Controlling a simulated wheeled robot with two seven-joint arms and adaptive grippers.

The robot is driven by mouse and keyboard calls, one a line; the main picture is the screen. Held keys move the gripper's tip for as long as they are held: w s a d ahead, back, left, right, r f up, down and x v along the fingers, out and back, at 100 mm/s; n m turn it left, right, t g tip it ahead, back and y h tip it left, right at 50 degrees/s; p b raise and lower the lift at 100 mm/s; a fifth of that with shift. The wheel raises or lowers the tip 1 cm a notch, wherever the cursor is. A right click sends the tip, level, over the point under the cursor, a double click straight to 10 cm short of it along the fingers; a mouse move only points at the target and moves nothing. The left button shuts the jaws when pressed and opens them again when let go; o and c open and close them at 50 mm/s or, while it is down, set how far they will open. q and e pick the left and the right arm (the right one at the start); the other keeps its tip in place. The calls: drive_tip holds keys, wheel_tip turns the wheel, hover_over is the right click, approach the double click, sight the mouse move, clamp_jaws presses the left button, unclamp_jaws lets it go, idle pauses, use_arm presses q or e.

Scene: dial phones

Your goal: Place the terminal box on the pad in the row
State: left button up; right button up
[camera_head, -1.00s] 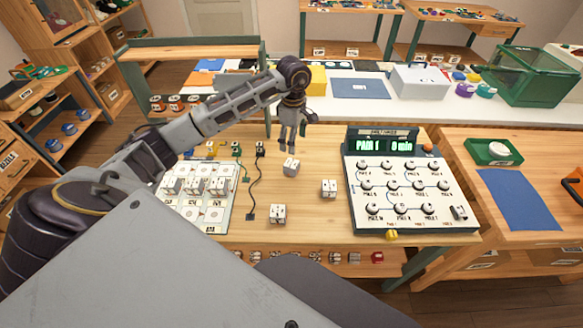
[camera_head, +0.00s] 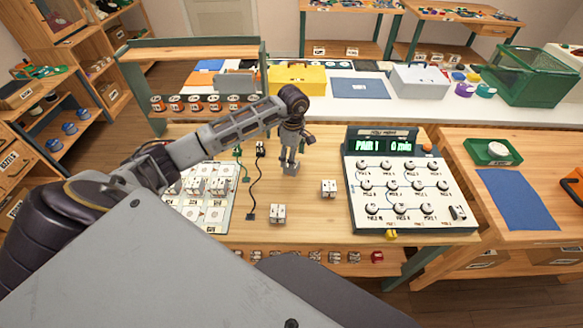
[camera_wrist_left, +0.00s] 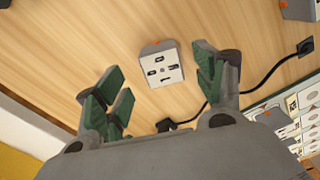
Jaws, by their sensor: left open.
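A small white-and-grey terminal box (camera_head: 290,170) stands on the wooden table, partly hidden under my left gripper (camera_head: 291,155). In the left wrist view that box (camera_wrist_left: 162,66) lies between the spread green-padded fingers of my left gripper (camera_wrist_left: 157,64), apart from both. The gripper is open and empty, pointing down above the box. Two more terminal boxes stand nearby, one to the right (camera_head: 329,187) and one in front (camera_head: 278,213). A white pad board (camera_head: 212,216) lies at the left with several boxes on it, partly hidden by my left arm. My right gripper is not in view.
A dial panel (camera_head: 400,195) with a green display stands right of the boxes. A black cable (camera_head: 257,185) lies between the board and the boxes, and also shows in the left wrist view (camera_wrist_left: 265,82). Bare table lies around the loose boxes.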

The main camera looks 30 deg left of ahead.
use_arm(q)
drive_tip(key=shift+s+a+f+p, duration=0.1)
drive_tip(key=shift+f+p, duration=0.15)
drive_tip(key=shift+f, duration=0.55)
drive_tip(key=shift+s+a+f+p, duration=0.1)
drive_tip(key=shift+f+p, duration=0.1)
drive_tip(key=shift+f, duration=0.6)
drive_tip(key=shift+w+f, duration=0.1)
drive_tip(key=shift+f, duration=0.9)
drive_tip(key=shift+c, duration=0.4)
drive_tip(key=c, duration=1.1)
drive_tip(key=shift+c, duration=0.2)
drive_tip(key=shift+r, duration=0.1)
drive_tip(key=shift+r+b, duration=0.45)
drive_tip(key=shift+r, duration=4.5)
